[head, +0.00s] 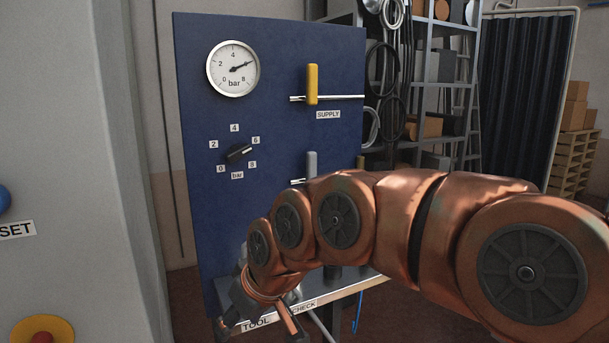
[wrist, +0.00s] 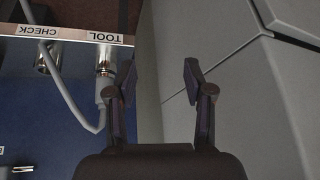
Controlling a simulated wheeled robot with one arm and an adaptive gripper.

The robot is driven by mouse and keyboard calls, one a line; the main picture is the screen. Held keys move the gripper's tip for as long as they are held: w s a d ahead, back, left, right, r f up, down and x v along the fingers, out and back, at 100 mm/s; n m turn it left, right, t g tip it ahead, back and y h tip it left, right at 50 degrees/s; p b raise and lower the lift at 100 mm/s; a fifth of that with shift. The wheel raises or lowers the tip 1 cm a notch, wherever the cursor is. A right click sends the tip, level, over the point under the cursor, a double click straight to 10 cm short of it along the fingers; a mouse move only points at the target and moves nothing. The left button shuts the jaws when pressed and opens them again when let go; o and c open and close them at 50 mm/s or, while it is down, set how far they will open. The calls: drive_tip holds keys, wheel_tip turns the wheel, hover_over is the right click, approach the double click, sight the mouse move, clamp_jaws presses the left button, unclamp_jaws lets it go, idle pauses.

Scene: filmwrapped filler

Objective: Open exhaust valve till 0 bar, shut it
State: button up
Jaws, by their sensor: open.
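A grey valve handle (head: 311,163) stands upright on the blue panel (head: 275,75), across a short pipe. My arm hides its lower part and any label under it, so I cannot read whether it is the exhaust valve. The pressure gauge (head: 233,69) at the panel's upper left has its needle pointing right and slightly up, near 6 bar. My gripper (wrist: 160,80) is open and empty. It is low in front of the panel, left of and below the grey handle, near the shelf edge marked TOOL and CHECK.
A yellow handle (head: 312,84) stands upright above the SUPPLY label. A black regulator knob (head: 239,152) points towards 6. In the wrist view a grey hose (wrist: 75,105) runs to the TOOL fitting (wrist: 104,62), close to one finger. A grey cabinet (head: 60,130) stands close on the left.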

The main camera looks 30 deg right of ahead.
drive_tip(key=w+d+r+t+y+b, duration=0.1)
drive_tip(key=w+d+r+t+b, duration=0.25)
drive_tip(key=w+r, duration=0.45)
drive_tip(key=m+t+h+b, duration=0.45)
drive_tip(key=t+b, duration=0.25)
drive_tip(key=t, duration=0.2)
approach(313, 157)
drive_tip(key=w, duration=0.4)
drive_tip(key=shift+n, duration=0.35)
drive_tip(key=shift+w+d+p, duration=0.15)
drive_tip(key=shift+w+p, duration=0.05)
drive_tip(key=shift+w, duration=1)
drive_tip(key=shift+w+d+p, duration=0.2)
drive_tip(key=shift+w, duration=0.95)
drive_tip(key=shift+w+d+p, duration=0.15)
drive_tip(key=shift+w+p, duration=0.05)
drive_tip(key=shift+w, duration=1)
drive_tip(key=shift+c, duration=0.4)
clamp_jaws()
